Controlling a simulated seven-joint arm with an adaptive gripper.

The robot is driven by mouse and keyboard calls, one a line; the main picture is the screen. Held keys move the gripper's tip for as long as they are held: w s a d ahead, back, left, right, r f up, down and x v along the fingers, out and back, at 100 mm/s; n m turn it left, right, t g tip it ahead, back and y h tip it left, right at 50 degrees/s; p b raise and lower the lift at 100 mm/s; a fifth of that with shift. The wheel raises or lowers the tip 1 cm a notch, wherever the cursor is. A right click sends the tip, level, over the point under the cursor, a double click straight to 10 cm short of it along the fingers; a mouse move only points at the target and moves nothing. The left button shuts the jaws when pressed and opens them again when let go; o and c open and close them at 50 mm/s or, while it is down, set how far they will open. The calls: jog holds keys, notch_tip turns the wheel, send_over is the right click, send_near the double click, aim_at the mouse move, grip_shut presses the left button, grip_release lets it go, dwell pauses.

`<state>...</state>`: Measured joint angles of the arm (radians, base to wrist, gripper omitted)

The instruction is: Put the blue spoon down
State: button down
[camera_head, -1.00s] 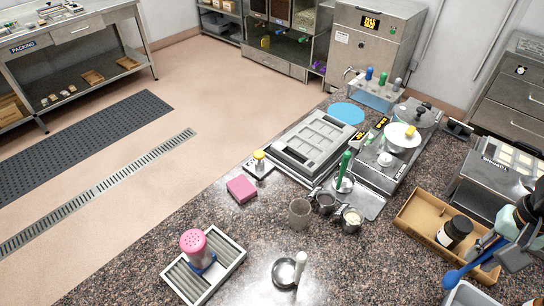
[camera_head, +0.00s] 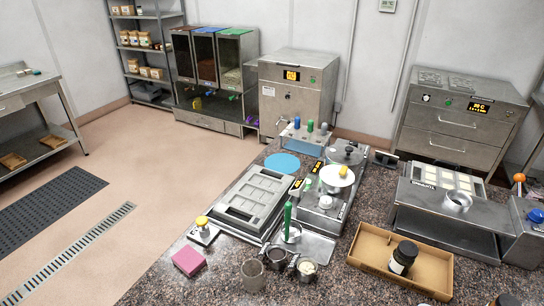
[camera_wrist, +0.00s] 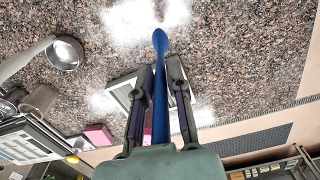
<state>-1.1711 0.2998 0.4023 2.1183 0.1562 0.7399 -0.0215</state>
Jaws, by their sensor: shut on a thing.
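The blue spoon (camera_wrist: 160,58) shows in the wrist view as a long blue handle running up the middle, with its rounded end pointing away from me. My gripper (camera_wrist: 157,80) is shut on the spoon, one dark finger on each side of it. The speckled brown counter (camera_wrist: 235,50) lies beyond the spoon's end; I cannot tell how high above it the spoon is. In the head view neither my gripper nor the spoon can be made out.
In the wrist view a metal ladle (camera_wrist: 67,53) lies at upper left, a framed tray (camera_wrist: 122,92) behind the fingers, and a pink block (camera_wrist: 98,134) at lower left. In the head view a cardboard box (camera_head: 372,246) holds a dark jar (camera_head: 403,257).

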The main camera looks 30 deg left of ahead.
notch_tip(320, 180, down, 6)
jog(key=s+n, duration=0.1)
jog(key=s, duration=0.1)
jog(key=shift+s+d+f, duration=0.2)
jog(key=shift+s+f, duration=0.05)
jog(key=shift+s, duration=0.15)
jog(key=shift+f, duration=0.15)
jog(key=c, duration=1.1)
grip_release()
jog(key=shift+o, duration=0.5)
jog(key=shift+r, duration=2.95)
